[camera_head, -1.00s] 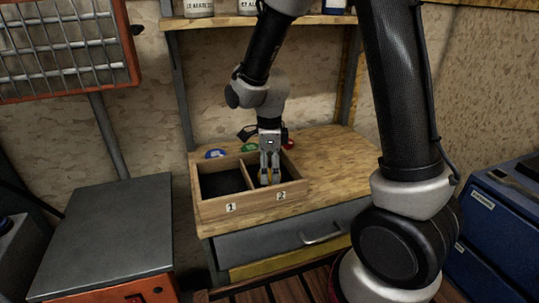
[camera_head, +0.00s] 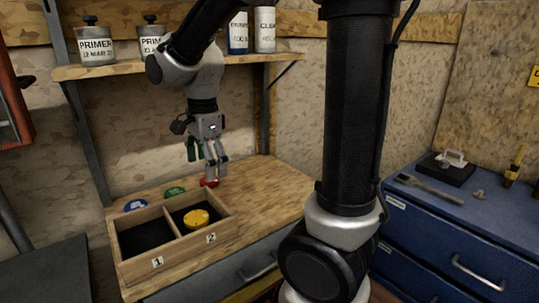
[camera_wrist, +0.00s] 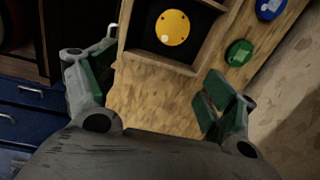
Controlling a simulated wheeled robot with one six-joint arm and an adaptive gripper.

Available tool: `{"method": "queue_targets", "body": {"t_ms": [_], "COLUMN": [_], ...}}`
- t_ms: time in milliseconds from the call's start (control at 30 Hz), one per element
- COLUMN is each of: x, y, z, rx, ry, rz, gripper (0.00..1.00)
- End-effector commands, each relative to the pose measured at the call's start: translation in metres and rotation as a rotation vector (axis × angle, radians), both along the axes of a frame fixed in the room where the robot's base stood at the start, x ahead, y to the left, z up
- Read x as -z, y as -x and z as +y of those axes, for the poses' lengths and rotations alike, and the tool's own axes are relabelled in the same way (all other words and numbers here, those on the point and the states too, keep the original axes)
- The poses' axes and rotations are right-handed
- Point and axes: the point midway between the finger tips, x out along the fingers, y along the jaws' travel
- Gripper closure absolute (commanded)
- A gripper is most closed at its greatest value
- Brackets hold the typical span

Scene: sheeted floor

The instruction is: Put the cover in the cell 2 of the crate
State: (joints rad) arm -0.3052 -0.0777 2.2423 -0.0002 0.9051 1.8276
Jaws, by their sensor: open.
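A round yellow cover (camera_head: 196,218) lies flat inside cell 2 of the wooden crate (camera_head: 141,275); it also shows in the wrist view (camera_wrist: 173,27) with small dots around its rim. Cell 2 is the right cell in the head view, and cell 1 (camera_head: 143,237) is empty. My gripper (camera_head: 214,177) is open and empty, above the bench behind the crate and apart from the cover. In the wrist view my gripper (camera_wrist: 160,80) has its fingers spread with bare wood between them.
A blue disc (camera_head: 136,205), a green disc (camera_head: 174,191) and a red object (camera_head: 209,183), partly hidden by my fingers, lie behind the crate. A shelf (camera_head: 110,69) with cans is above. A blue cabinet (camera_head: 450,235) stands right. The bench right of the crate is clear.

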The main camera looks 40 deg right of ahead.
Motion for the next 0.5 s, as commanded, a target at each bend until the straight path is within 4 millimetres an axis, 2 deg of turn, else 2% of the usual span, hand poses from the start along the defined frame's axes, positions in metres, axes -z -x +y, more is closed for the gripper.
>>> {"method": "queue_targets", "body": {"t_ms": [33,100,200,400,500], "x": [-0.015,-0.03,-0.047,-0.059,-0.059], "y": [0.014,0.036,0.071,0.131,0.149], "z": [-0.016,-0.037,-0.064,-0.098,-0.106], "rx": [-0.116,-0.333,-0.645,-1.174,-1.344], "ry": [0.002,0.023,0.078,0.233,0.297], "rz": [-0.039,-0.089,-0.159,-0.245,-0.259], "gripper": [0.15,0.15,0.15,0.15,0.15]}}
